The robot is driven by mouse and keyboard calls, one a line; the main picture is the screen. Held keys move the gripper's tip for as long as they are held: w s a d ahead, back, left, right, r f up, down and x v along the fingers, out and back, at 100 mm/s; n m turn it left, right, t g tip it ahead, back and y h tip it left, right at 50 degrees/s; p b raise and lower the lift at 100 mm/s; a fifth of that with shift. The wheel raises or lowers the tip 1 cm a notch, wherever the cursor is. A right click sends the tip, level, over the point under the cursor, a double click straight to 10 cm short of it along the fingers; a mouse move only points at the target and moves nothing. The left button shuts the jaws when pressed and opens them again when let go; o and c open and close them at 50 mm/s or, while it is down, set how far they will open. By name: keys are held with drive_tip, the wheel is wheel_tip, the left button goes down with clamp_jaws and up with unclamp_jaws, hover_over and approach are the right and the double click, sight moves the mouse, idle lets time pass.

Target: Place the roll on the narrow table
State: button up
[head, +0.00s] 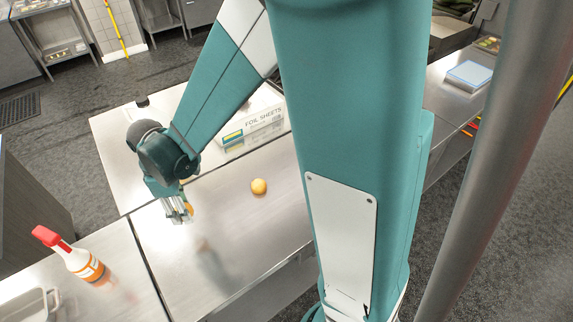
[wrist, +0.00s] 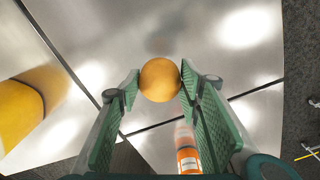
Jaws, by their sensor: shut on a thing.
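My gripper (head: 180,212) is in the air above a steel table (head: 200,265), pointing down. In the wrist view its fingertips (wrist: 160,85) are closed on both sides of a round, golden-orange thing (wrist: 160,80), which I take for the roll. In the head view the fingers mostly hide it. Another small, round, golden thing (head: 258,187) lies on the steel table, right of my gripper and apart from it. Several steel surfaces adjoin; I cannot tell for sure which is the narrow table.
A spray bottle with a red top (head: 80,262) stands on the adjoining surface at left; it also shows in the wrist view (wrist: 187,150). A foil sheets box (head: 252,127) lies behind. A large yellow shape (wrist: 28,105) is unclear. The front of the steel table is clear.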

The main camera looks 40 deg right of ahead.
drive_tip(key=d+m, duration=0.3)
drive_tip(key=d, duration=0.8)
drive_tip(key=m+b, duration=0.2)
drive_tip(key=m, duration=0.8)
hover_over(308, 199)
drive_tip(key=shift+f, duration=0.15)
drive_tip(key=shift+f, duration=0.1)
drive_tip(key=shift+f+b, duration=0.5)
drive_tip(key=shift+f, duration=2.35)
drive_tip(key=shift+f, duration=0.1)
drive_tip(key=shift+f, duration=1.95)
drive_tip(key=shift+f+b, duration=0.2)
drive_tip(key=shift+b, duration=0.2)
